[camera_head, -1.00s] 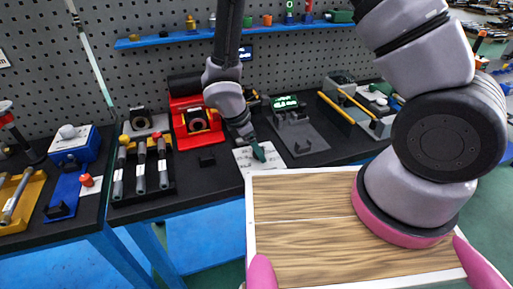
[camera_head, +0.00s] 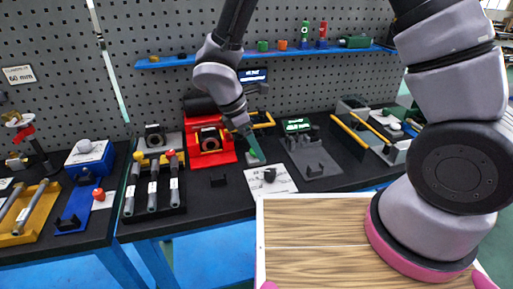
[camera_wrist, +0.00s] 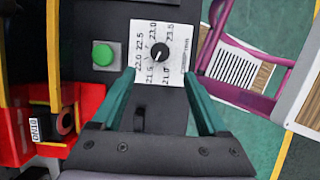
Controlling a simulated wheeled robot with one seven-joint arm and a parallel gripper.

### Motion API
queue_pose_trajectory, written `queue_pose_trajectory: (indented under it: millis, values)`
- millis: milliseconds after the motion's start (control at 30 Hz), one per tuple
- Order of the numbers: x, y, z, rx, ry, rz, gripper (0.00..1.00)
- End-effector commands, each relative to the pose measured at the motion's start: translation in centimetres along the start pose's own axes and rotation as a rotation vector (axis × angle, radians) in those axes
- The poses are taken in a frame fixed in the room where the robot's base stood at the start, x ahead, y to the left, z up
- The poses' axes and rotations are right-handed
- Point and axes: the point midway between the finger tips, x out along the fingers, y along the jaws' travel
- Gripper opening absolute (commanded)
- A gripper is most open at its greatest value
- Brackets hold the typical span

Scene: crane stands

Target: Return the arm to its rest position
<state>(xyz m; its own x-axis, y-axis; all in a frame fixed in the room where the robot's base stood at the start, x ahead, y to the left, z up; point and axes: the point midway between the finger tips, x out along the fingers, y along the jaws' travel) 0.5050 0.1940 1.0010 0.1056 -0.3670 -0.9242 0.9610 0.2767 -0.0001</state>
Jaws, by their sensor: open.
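My gripper (camera_head: 254,152) has green fingers and hangs over the black bench, just behind a white dial card (camera_head: 270,181). In the wrist view my gripper (camera_wrist: 158,75) is open, its fingers apart with nothing held between them. The white card (camera_wrist: 181,35) carries numbers and a black knob (camera_wrist: 159,51), and lies beyond the fingertips. A dark block shows low between the fingers; I cannot tell its height. My arm comes down from the top of the head view, bent above the bench.
A red fixture (camera_head: 205,143) stands left of my gripper, and a grey stand (camera_head: 311,157) to its right. A green button (camera_wrist: 103,53) is left of the card. A blue shelf (camera_head: 165,62) runs along the pegboard behind. My wooden-topped base is in front.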

Motion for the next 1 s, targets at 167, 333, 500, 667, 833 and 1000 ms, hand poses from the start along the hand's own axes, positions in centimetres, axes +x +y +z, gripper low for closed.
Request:
queue_pose_trajectory:
  millis: [167, 333, 500, 667, 833, 1000]
  values:
    - [-0.2, 0.2, 0.4, 0.019, 0.004, 0.001, 0.77]
    - [-2.9, 1.3, 4.5, 0.224, 0.049, 0.003, 0.77]
    - [-7.1, 1.8, 11.9, 0.606, 0.143, -0.005, 0.77]
    - [-10.7, 0.8, 18.4, 0.973, 0.252, -0.016, 0.77]
    - [-13.9, -1.5, 24.3, 1.350, 0.391, -0.031, 0.77]
    - [-16.9, -4.7, 29.0, 1.705, 0.561, -0.044, 0.77]
